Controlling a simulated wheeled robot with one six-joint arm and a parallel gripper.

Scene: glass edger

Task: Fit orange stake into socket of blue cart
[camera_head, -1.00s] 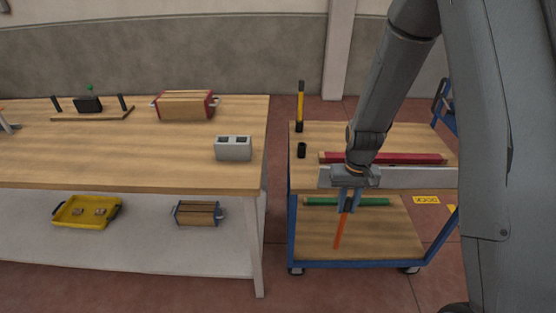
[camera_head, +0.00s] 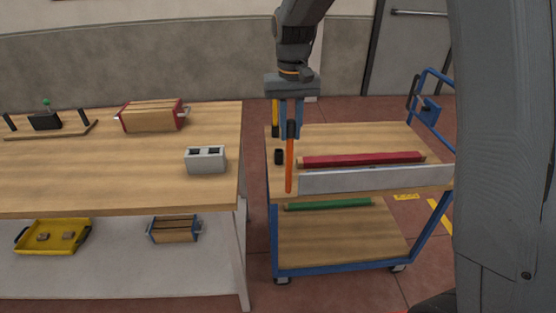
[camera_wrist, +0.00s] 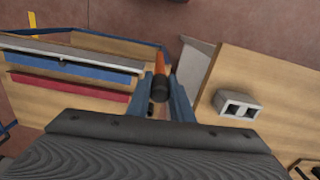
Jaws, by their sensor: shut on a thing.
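My gripper (camera_head: 291,135) is shut on the orange stake (camera_head: 289,172) by its black upper end. The stake hangs almost upright, slightly tilted, in front of the blue cart's (camera_head: 340,273) left end; its lower tip overlaps the front left corner, and I cannot tell whether it touches. A short black socket (camera_head: 278,157) stands on the cart top just left of and behind the stake, apart from it in the picture. In the wrist view the orange stake (camera_wrist: 160,62) points away between the blue fingers.
A yellow-and-black stake (camera_head: 276,119) stands at the cart's back left, partly hidden by my gripper. A red bar (camera_head: 362,160) and a grey rail (camera_head: 375,179) lie along the cart top; a green bar (camera_head: 330,203) is below. A workbench (camera_head: 90,190) with a grey block (camera_head: 205,160) stands left.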

